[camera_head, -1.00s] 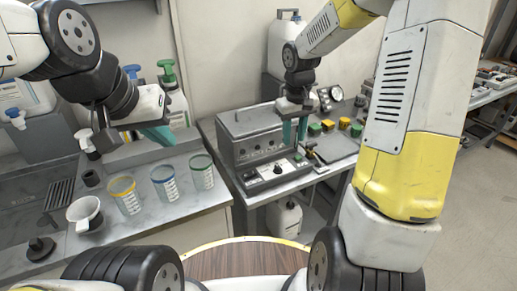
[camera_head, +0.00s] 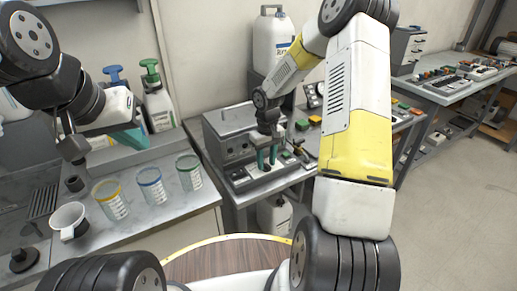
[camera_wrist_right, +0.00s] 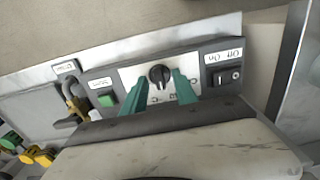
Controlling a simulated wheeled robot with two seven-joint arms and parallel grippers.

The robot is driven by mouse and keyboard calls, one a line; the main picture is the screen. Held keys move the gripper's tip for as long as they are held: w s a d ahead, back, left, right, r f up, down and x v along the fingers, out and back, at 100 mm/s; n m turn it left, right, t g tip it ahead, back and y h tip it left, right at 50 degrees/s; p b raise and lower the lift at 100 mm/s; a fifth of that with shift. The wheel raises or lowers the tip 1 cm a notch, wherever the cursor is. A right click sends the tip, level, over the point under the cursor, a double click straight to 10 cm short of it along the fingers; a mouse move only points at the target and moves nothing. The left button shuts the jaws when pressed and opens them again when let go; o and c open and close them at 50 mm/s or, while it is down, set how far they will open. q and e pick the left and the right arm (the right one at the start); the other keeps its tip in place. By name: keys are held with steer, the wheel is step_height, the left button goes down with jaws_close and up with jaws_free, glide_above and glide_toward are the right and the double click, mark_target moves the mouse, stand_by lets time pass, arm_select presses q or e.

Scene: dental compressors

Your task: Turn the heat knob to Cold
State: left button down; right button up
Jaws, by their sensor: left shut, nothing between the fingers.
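The heat knob (camera_wrist_right: 160,77) is a round black knob on a pale plate on the front panel of the grey machine (camera_head: 232,122). In the right wrist view it lies between the teal fingers of my right gripper (camera_wrist_right: 160,88), with a small gap showing on each side. That gripper is open; in the head view (camera_head: 267,158) it points down over the front panel, where its fingers partly hide the controls. I cannot read the knob's setting. My left gripper (camera_head: 128,140) is shut and empty, above the left counter.
A rocker switch (camera_wrist_right: 227,77) and a green button (camera_wrist_right: 107,99) flank the knob. Cups, including a blue-rimmed one (camera_head: 151,188), stand on the left counter (camera_head: 105,235). Spray bottles (camera_head: 157,105) stand behind. A white jug (camera_head: 276,42) is behind the machine.

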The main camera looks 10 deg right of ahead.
steer(key=shift+c, duration=0.2)
jaws_close()
steer(key=shift+n, duration=0.3)
steer(key=n, duration=0.5)
steer(key=shift+n, duration=0.3)
steer(key=n, duration=0.5)
steer(key=shift+n, duration=0.3)
stand_by(0.3)
steer(key=shift+o, duration=0.2)
jaws_free()
